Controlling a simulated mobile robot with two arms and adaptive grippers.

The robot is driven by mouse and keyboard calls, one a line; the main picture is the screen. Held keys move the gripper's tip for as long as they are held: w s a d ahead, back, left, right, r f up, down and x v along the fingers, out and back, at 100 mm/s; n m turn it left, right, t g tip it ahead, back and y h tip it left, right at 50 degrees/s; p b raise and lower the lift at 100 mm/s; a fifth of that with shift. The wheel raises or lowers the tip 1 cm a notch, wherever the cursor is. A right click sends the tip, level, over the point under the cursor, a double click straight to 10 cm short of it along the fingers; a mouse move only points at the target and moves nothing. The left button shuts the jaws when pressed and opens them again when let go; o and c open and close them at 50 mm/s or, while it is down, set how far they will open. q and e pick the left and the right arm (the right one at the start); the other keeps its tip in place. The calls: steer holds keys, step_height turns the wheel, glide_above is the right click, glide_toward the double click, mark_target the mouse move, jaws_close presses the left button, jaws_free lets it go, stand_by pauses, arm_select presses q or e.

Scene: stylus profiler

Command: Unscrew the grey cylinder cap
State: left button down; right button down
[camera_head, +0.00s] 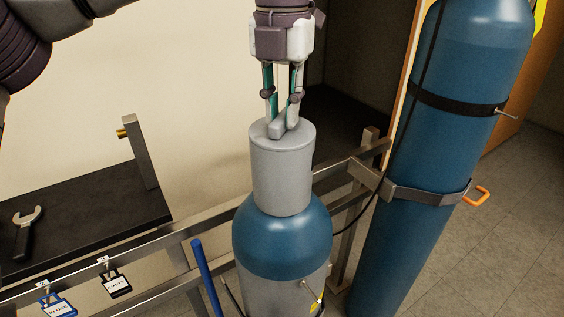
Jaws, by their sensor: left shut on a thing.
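The grey cylinder cap (282,178) sits upright on the blue shoulder of a gas cylinder (282,238) in the middle of the head view. A raised grey bar stands on top of the cap. My left gripper (284,122) points straight down from above. Its fingers are shut on the bar at the cap's top. The thread between cap and cylinder is hidden inside the cap. My right gripper is not in view.
A second blue cylinder (450,150) stands at the right, strapped to a metal rail (348,170). An orange-handled clamp (478,196) sticks out beside it. A dark shelf (95,215) with a wrench (25,232) is at the left. Tags (116,283) hang from the front rail.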

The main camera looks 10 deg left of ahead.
arm_select(q)
steer(key=n, duration=0.7)
steer(key=shift+f, duration=0.15)
steer(key=n, duration=0.6)
steer(key=shift+s+f, duration=0.1)
steer(key=c, duration=1.4)
jaws_free()
steer(key=o, duration=0.4)
steer(key=shift+c, duration=0.5)
step_height(320, 180, up, 8)
steer(key=p, duration=0.5)
steer(key=shift+f, duration=0.25)
